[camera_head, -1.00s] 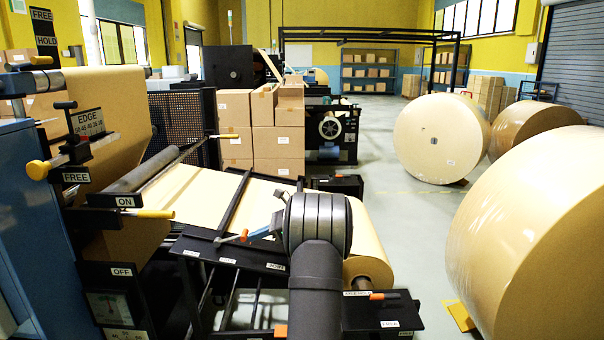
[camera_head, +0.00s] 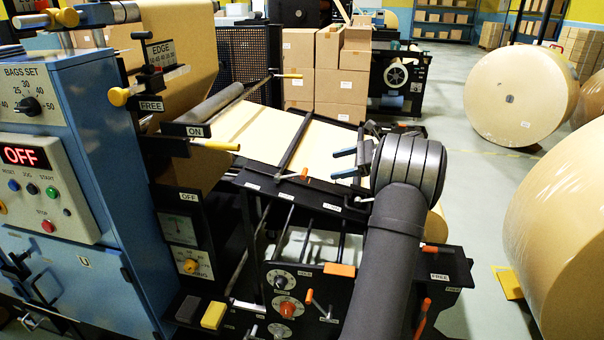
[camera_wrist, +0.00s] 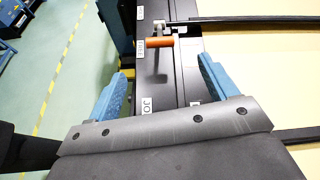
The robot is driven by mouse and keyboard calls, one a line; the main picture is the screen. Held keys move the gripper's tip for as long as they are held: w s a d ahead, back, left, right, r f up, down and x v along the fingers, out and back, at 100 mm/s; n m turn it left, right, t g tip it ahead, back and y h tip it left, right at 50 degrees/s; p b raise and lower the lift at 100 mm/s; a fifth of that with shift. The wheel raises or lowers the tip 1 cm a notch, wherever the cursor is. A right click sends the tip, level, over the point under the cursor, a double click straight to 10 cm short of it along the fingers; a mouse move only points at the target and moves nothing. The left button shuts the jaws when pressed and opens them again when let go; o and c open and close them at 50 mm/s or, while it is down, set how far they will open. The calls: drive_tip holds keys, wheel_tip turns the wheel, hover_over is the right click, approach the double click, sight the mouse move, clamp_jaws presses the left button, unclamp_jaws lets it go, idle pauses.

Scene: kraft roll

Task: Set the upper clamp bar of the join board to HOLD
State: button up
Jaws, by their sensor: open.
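The join board (camera_head: 262,182) is a black board with small white labels beside the tan paper web. A black clamp bar (camera_head: 293,142) crosses the paper, with a small orange-tipped lever (camera_head: 305,174) at its board end. In the wrist view this bar (camera_wrist: 250,22) and its orange lever (camera_wrist: 158,42) lie beyond my fingertips. A second dark bar (camera_wrist: 300,135) shows lower right. My gripper (camera_head: 338,164) has blue fingers, open and empty, over the board to the right of the lever. It also shows in the wrist view (camera_wrist: 162,72).
A blue control cabinet (camera_head: 90,120) with an OFF display stands left. A yellow-tipped handle (camera_head: 215,145) sits by the ON label. Below the board are dials (camera_head: 285,307) and orange-tipped levers. Large paper rolls (camera_head: 520,100) stand on the floor at right.

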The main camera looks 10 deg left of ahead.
sight(306, 172)
drive_tip(key=x, duration=1.3)
drive_tip(key=c, duration=1.3)
